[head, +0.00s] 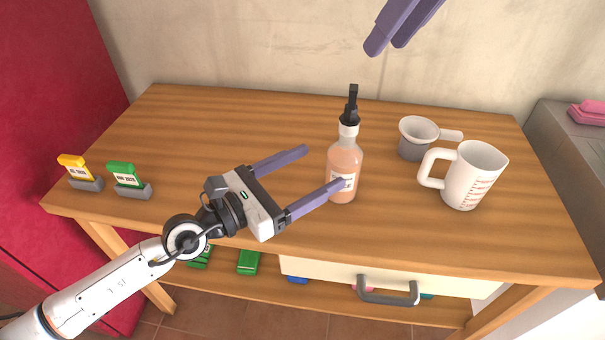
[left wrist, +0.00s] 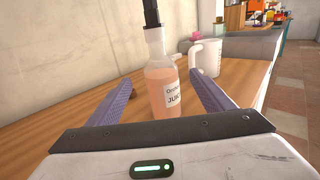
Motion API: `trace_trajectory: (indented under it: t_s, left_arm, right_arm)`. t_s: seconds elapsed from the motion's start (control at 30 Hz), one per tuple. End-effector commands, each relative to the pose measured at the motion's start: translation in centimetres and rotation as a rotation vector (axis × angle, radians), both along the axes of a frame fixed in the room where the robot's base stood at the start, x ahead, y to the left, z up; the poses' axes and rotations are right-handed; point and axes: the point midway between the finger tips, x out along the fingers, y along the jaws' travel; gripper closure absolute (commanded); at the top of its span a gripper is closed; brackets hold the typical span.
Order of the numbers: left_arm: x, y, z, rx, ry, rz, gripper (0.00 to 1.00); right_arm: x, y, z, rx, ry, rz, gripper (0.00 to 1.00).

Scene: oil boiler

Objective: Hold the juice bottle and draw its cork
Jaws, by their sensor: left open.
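The juice bottle (head: 344,165) stands upright on the wooden table, with pinkish-orange juice and a white label. A tall black cork (head: 350,108) sits in its neck; the wrist view cuts off its top. My left gripper (head: 323,168) is open, coming from the left with its purple fingers level and pointing at the bottle. In the left wrist view the bottle (left wrist: 163,90) appears between the two fingers; I cannot tell whether either touches it. My right gripper (head: 386,46) shows only as two purple fingers close together, high above and right of the cork.
A white measuring jug (head: 477,178) and a grey strainer-like cup (head: 418,139) stand right of the bottle. Yellow (head: 78,172) and green (head: 128,180) tagged items stand at the left. The tabletop (head: 215,130) behind the left gripper is clear. A drawer handle (head: 388,292) juts out at the front.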

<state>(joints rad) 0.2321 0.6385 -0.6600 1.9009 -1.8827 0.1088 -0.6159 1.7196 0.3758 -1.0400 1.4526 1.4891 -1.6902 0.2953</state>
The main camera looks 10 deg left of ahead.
Motion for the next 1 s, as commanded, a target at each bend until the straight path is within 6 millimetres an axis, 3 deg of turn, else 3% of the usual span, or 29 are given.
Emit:
trace_trajectory:
  t_s: [0.4, 0.87, 1.0]
  left_arm:
    - [4.9, -5.0, 0.0, -0.004, 0.003, 0.000, 0.25]
    - [5.9, -6.0, 0.0, -0.004, 0.004, 0.000, 0.25]
    - [5.9, -6.0, 0.0, -0.004, 0.004, 0.000, 0.46]
  right_arm:
    - [0.0, 0.0, 0.0, 0.000, 0.000, 0.000, 0.69]
    - [0.0, 0.0, 0.0, 0.000, 0.000, 0.000, 0.69]
    - [0.0, 0.0, 0.0, 0.000, 0.000, 0.000, 0.69]
